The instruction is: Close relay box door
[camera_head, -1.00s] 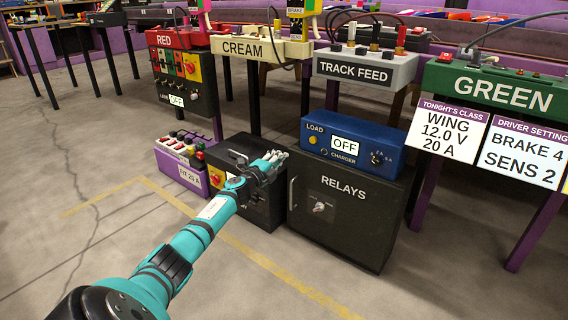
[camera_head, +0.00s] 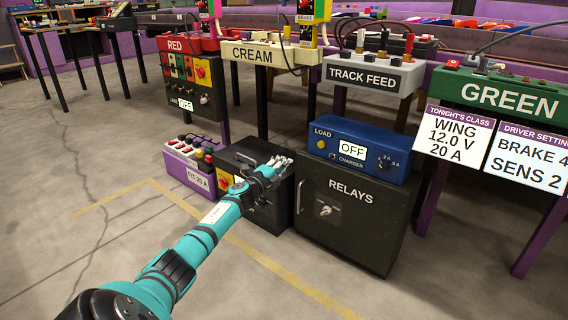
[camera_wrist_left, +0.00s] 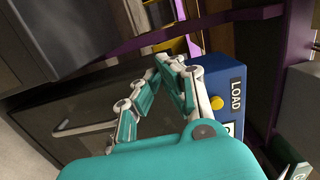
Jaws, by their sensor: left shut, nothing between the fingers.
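The relay box (camera_head: 350,225) is a black cabinet marked RELAYS, standing on the floor under the blue charger. Its door has a bar handle at the left edge and a silver knob (camera_head: 325,211) near the middle. The door looks about flush with the box; I cannot tell if a small gap remains. My left gripper (camera_head: 282,161) is shut and empty, over the lower black box just left of the relay box. In the left wrist view the fingertips (camera_wrist_left: 168,62) meet beside the blue charger, with the door handle (camera_wrist_left: 84,129) to their left. My right gripper is not in view.
The blue charger (camera_head: 385,149) sits on top of the relay box. A lower black box (camera_head: 268,215) and a purple box (camera_head: 187,171) stand to the left. Track Feed and Green benches stand behind and right. The floor in front is clear, with yellow tape.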

